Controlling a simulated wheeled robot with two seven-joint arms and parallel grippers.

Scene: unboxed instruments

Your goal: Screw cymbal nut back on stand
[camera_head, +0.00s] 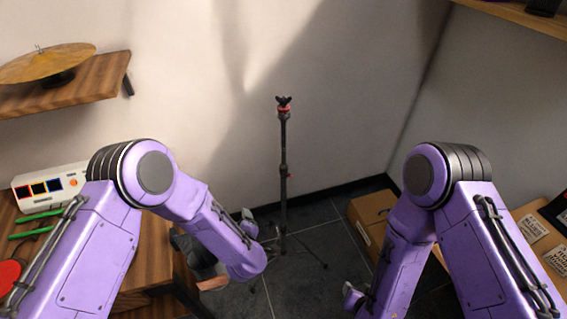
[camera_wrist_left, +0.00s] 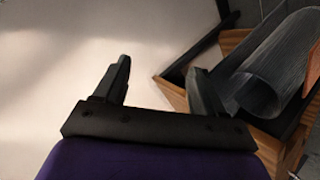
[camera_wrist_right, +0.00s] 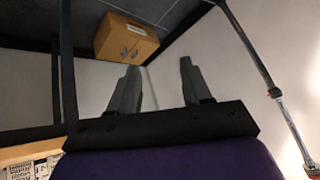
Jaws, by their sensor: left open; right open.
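The cymbal stand (camera_head: 284,150) is a thin black pole standing upright on the floor against the wall in the head view. A black wing-shaped nut (camera_head: 284,100) sits at its top, above a red part. A pole that looks like the stand (camera_wrist_right: 275,92) runs down the right side of the right wrist view. My left gripper (camera_wrist_left: 162,78) is open and empty, low and left of the pole; the forearm hides much of it in the head view. My right gripper (camera_wrist_right: 158,78) is open and empty, low and right of the pole, mostly hidden in the head view.
A brass cymbal (camera_head: 48,62) lies on a wooden wall shelf (camera_head: 100,78) at upper left. A wooden table (camera_head: 150,252) with a white device (camera_head: 52,186) stands at left. A cardboard box (camera_head: 369,213) is on the floor right of the stand. A dark cylinder (camera_wrist_left: 262,88) is close to the left gripper.

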